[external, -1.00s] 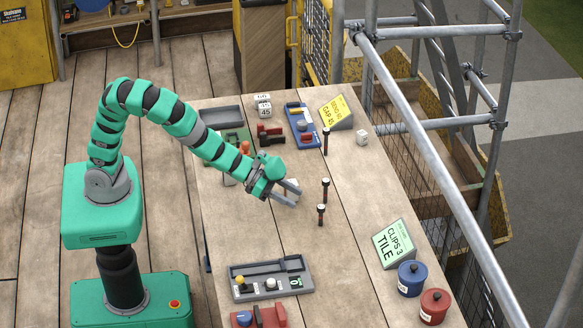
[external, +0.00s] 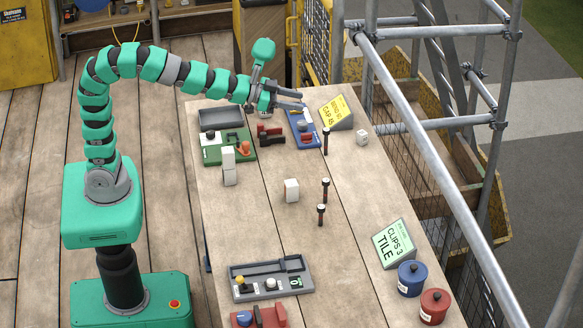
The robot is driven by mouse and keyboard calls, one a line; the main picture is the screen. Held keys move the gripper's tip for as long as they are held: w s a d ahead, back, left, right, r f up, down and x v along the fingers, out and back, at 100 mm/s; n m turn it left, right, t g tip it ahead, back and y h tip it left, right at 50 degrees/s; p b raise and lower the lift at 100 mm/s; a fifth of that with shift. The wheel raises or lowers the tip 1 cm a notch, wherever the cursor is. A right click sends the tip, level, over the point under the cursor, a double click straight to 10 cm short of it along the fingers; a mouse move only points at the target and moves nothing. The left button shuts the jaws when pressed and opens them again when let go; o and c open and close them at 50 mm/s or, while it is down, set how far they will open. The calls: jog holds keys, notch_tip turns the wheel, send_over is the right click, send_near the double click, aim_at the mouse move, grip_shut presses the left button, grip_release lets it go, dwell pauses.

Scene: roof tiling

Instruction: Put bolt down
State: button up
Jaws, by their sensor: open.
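Three dark bolts stand upright on the table: one bolt (external: 326,141) right of the blue tray, and a pair mid-table, the rear bolt (external: 326,190) and the front bolt (external: 320,214). My gripper (external: 302,99) is open at the back of the table, over the rear end of the blue tray (external: 302,130), its fingers pointing right.
A white block (external: 292,190) stands left of the bolt pair. Stacked white blocks (external: 228,165) stand by the green tray (external: 238,151). A yellow sign (external: 337,113) is close right of my gripper. Scaffold tubes (external: 425,150) run along the right.

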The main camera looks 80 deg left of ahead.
jog(key=s+a+r+n+y, duration=0.1)
jog(key=s+a+r, duration=0.4)
jog(key=r, duration=0.4)
jog(key=s+a+r+n, duration=0.1)
jog(key=s+a+r, duration=0.4)
jog(key=r, duration=0.4)
jog(key=s+a+r+y, duration=0.1)
jog(key=s+a+r, duration=0.4)
jog(key=s+r, duration=0.2)
notch_tip(320, 180, up, 2)
jog(key=shift+n+t+y, duration=0.3)
jog(key=shift+n+t, duration=0.1)
jog(key=shift+o, duration=0.5)
